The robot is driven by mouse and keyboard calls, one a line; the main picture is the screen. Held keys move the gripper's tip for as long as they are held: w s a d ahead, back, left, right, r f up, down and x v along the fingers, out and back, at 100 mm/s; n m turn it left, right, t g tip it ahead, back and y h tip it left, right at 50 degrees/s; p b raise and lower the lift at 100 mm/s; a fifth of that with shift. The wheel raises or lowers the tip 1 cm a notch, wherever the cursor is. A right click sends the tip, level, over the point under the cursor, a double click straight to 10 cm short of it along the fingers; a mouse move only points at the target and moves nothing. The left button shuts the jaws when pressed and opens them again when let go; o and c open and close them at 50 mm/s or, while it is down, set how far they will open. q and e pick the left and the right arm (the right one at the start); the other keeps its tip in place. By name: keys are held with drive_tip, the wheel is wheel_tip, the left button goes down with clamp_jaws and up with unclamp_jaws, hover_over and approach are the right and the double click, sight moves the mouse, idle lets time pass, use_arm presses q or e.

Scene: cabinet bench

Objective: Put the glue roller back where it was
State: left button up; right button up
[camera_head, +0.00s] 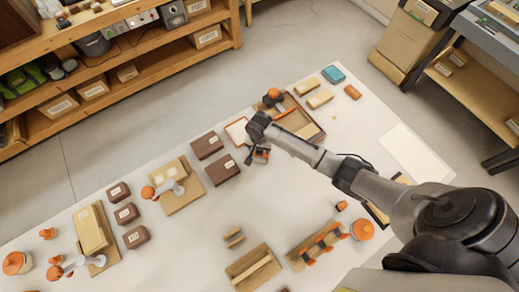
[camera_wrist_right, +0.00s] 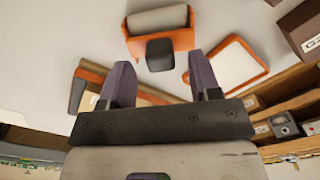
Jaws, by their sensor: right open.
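The glue roller (camera_wrist_right: 158,22) has a grey cylinder in an orange frame with a dark block-like handle. In the right wrist view it lies just beyond my right fingertips. My right gripper (camera_wrist_right: 160,66) is open, with the dark handle between or just past the fingertips, not visibly clamped. In the head view my right gripper (camera_head: 252,150) hangs over the bench beside the glue roller (camera_head: 262,153) and partly covers it. An orange-rimmed white tray (camera_wrist_right: 264,72) lies close by; it also shows in the head view (camera_head: 228,126). My left gripper is out of view.
Dark brown boxes (camera_head: 222,170) stand to the left. A wooden board (camera_head: 188,203) holds a white and orange device. Clear white bench lies in front of the roller. Shelves (camera_head: 150,62) stand behind.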

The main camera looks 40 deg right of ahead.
wheel_tip(320, 180, up, 9)
drive_tip(key=p, duration=0.1)
drive_tip(key=s+a+f+n, duration=0.2)
drive_tip(key=s+a+n, duration=0.25)
drive_tip(key=s, duration=0.35)
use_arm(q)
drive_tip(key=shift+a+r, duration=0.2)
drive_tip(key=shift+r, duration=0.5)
use_arm(e)
drive_tip(key=s+a+r+n+t, duration=0.1)
drive_tip(key=s+a+r+n, duration=0.1)
drive_tip(key=s, duration=0.7)
drive_tip(key=s+a+r+n+t, duration=0.2)
drive_tip(key=s+r+n, duration=0.2)
drive_tip(key=s, duration=0.5)
drive_tip(key=shift+s+n+t, duration=0.3)
drive_tip(key=shift+s+n, duration=0.05)
drive_tip(key=shift+n, duration=0.8)
